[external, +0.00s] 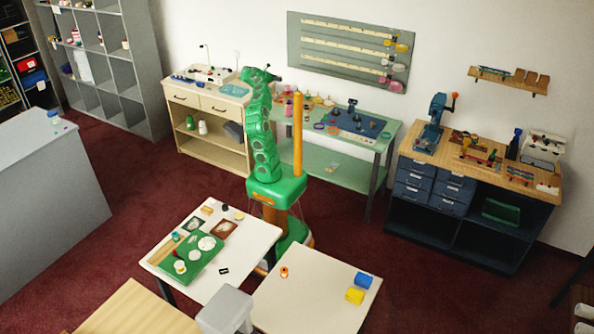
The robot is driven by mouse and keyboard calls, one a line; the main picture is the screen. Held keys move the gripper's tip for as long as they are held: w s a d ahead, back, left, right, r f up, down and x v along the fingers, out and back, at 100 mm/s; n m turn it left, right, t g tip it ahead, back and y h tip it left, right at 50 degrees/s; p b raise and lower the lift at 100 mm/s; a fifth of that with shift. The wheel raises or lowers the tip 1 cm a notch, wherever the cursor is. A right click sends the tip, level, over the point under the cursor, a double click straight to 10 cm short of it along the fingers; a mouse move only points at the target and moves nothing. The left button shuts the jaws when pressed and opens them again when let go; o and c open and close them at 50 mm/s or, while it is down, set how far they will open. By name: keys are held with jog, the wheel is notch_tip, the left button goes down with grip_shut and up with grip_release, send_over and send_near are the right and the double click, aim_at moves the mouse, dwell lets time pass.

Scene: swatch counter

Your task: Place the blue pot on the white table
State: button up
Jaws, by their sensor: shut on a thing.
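My green arm rises beside an orange column in the middle of the external view, in front of the back workstations. I cannot make out my gripper's fingers or anything held in them; the arm's far end is hidden or too small to tell. A white-topped table (310,312) stands at the front centre. It holds a blue rounded object (363,280), a yellow one (355,295) and a small orange item (284,272). Another white-topped table (250,246) stands left of it. I cannot tell which object is the blue pot.
The left white table bears a green tray (165,266) with small pots and discs. A grey bin (224,310) stands between the tables' front ends. A cream cabinet (205,102), a green workbench (340,170) and a wood-topped bench (450,160) line the back wall. Red carpet is open at right.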

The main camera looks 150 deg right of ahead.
notch_tip(320, 180, down, 22)
send_over(280, 113)
jog(key=w+a, duration=0.1)
jog(key=w, duration=0.1)
jog(key=shift+f, duration=3.95)
jog(key=shift+s+d+f, duration=0.35)
jog(key=shift+f, duration=0.1)
jog(key=shift+s+f, duration=0.35)
jog(key=shift+f, duration=0.1)
jog(key=shift+w+d+f, duration=0.1)
jog(key=shift+d+f, duration=0.05)
jog(key=shift+f, duration=1.35)
